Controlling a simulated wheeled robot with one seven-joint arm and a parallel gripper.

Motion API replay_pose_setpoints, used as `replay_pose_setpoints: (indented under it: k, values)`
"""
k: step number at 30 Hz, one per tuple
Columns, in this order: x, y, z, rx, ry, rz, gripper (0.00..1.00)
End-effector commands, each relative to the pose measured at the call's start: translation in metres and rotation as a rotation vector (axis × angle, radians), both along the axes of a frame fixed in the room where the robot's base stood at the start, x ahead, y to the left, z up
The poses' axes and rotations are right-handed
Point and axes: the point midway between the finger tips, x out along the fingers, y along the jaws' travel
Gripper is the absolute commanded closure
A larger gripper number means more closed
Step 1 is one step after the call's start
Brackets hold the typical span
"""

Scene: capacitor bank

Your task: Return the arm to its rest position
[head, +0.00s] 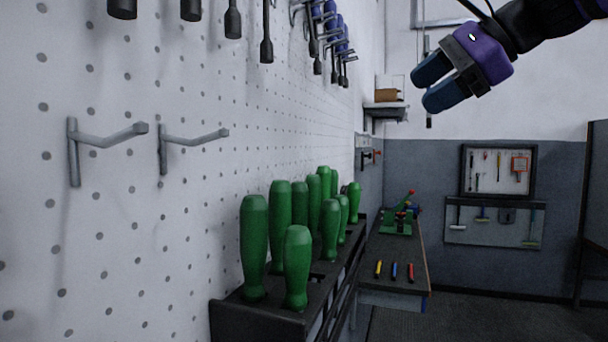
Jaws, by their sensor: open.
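My gripper (436,86) is at the upper right of the head view, at the end of my arm, which comes in from the top right corner. It has a purple body and two blue-grey fingers that point left and down. The fingers stand apart with nothing between them. The gripper is in the air and appears clear of the pegboard and the bench.
A white pegboard (110,230) with two bare hooks (105,138) fills the left. Green-handled tools (254,245) stand in a black rack (262,318). A workbench (402,262) is behind. A shelf (385,106) sits beyond the gripper. Floor at right is open.

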Motion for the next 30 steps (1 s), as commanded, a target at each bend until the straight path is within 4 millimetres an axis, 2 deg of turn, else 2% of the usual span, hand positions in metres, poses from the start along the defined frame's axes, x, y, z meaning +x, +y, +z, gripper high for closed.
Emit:
replay_pose_setpoints:
  k: [1,3,9,12,15,18,21,30]
  values:
    - [-0.016,-0.009,-0.028,-0.122,-0.048,0.032,0.4]
    - [-0.034,-0.023,-0.066,-0.303,-0.116,0.1,0.4]
    - [-0.094,-0.065,-0.172,-0.809,-0.269,0.387,0.4]
    - [-0.122,-0.084,-0.217,-1.023,-0.317,0.564,0.4]
    - [-0.144,-0.1,-0.252,-1.182,-0.349,0.726,0.4]
    - [-0.158,-0.11,-0.274,-1.281,-0.366,0.844,0.4]
    - [-0.165,-0.115,-0.284,-1.329,-0.374,0.907,0.4]
    - [-0.166,-0.116,-0.287,-1.342,-0.376,0.924,0.4]
